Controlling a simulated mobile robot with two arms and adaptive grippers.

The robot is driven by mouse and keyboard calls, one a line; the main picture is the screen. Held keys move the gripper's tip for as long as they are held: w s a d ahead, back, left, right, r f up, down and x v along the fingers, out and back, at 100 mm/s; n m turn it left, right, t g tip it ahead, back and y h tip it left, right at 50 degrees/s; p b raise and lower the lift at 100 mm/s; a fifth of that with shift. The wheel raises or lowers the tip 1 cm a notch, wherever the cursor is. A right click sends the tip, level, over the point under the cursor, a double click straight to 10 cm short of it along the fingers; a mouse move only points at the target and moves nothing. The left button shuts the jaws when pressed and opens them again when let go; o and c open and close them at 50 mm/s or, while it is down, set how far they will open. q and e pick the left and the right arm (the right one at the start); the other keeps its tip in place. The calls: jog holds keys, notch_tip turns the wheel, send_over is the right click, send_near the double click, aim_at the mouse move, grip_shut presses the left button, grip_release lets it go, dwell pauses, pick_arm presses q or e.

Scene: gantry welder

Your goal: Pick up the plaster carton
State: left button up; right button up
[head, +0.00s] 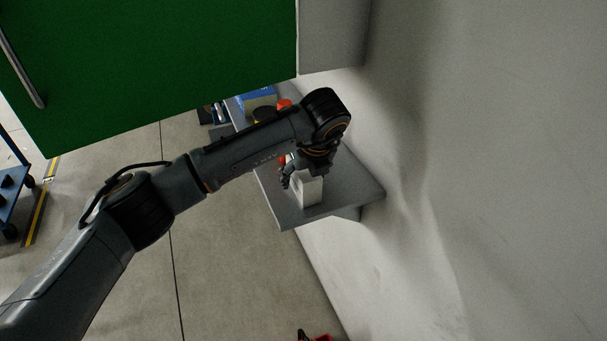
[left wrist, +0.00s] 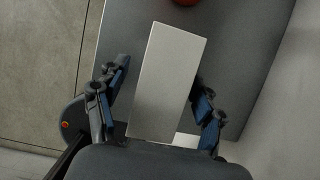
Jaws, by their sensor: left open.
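The plaster carton, a plain whitish box (head: 309,190), stands on a grey wall shelf (head: 350,190) in the head view. In the left wrist view the carton (left wrist: 168,80) fills the middle, its long face towards the camera. My left gripper (head: 292,178) is at the carton, partly hidden by its own arm in the head view. In the left wrist view the left gripper (left wrist: 160,100) is open, with one finger on each side of the carton. A gap shows on the left side; contact on the right is unclear. My right gripper is not in view.
A red round object (left wrist: 186,1) lies on the shelf just beyond the carton. A blue box (head: 257,97) and an orange-red item (head: 284,104) sit farther back. The wall (head: 480,180) is close on the right. A green panel (head: 160,60) hangs at upper left.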

pick_arm(q)
jog(key=shift+f, duration=0.2)
jog(key=c, duration=1.2)
jog(key=shift+r, duration=0.1)
jog(key=shift+c, duration=0.2)
